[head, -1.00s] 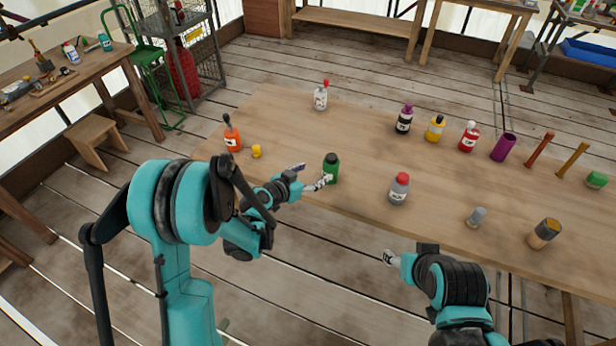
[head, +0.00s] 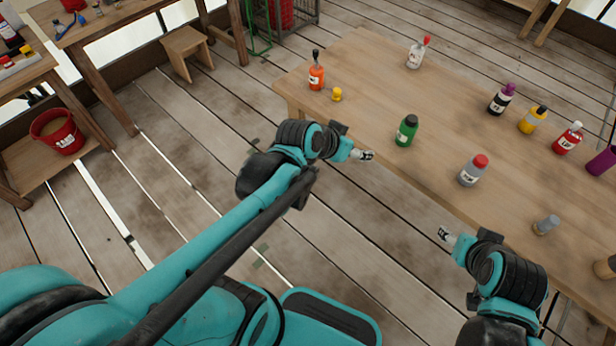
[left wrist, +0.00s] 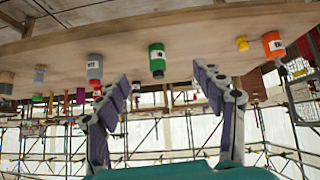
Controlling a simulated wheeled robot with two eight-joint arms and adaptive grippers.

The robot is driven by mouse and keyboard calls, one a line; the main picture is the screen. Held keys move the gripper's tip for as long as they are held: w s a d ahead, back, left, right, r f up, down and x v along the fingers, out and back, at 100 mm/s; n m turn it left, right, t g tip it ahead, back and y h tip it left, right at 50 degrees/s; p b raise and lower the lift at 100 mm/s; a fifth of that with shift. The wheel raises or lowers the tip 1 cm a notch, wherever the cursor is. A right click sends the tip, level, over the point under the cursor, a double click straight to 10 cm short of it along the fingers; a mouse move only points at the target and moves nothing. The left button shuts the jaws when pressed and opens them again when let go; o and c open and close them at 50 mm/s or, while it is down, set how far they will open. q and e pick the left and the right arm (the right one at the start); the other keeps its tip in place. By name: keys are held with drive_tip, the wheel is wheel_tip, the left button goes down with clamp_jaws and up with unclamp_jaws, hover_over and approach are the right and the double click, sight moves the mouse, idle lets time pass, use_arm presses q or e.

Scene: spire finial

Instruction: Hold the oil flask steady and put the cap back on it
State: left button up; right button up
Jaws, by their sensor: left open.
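Several bottles stand on the wooden table; I cannot read which one is the oil flask. A green bottle (head: 406,132) with a dark top stands near the front edge; in the left wrist view it (left wrist: 157,62) shows upside down between my finger lines. A small yellow piece (head: 337,94), perhaps a loose cap, sits beside an orange bottle (head: 316,76) with a dark nozzle. My left gripper (head: 364,155) is open and empty, left of the green bottle and apart from it. My right gripper (head: 444,235) is off the table's front edge, below the grey bottle; its jaws are too small to judge.
A grey bottle with a red top (head: 472,171) and a small grey piece (head: 546,225) stand to the right. White (head: 416,54), purple-topped (head: 501,99), yellow (head: 532,121) and red (head: 567,138) bottles stand farther back.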

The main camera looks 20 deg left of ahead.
use_arm(q)
drive_tip(key=s+a+n+g+y, duration=0.1)
drive_tip(key=s+a, duration=0.5)
drive_tip(key=s, duration=0.6)
drive_tip(key=shift+s+f+n+y, duration=0.4)
drive_tip(key=shift+n+y, duration=0.5)
drive_tip(key=shift+y, duration=0.1)
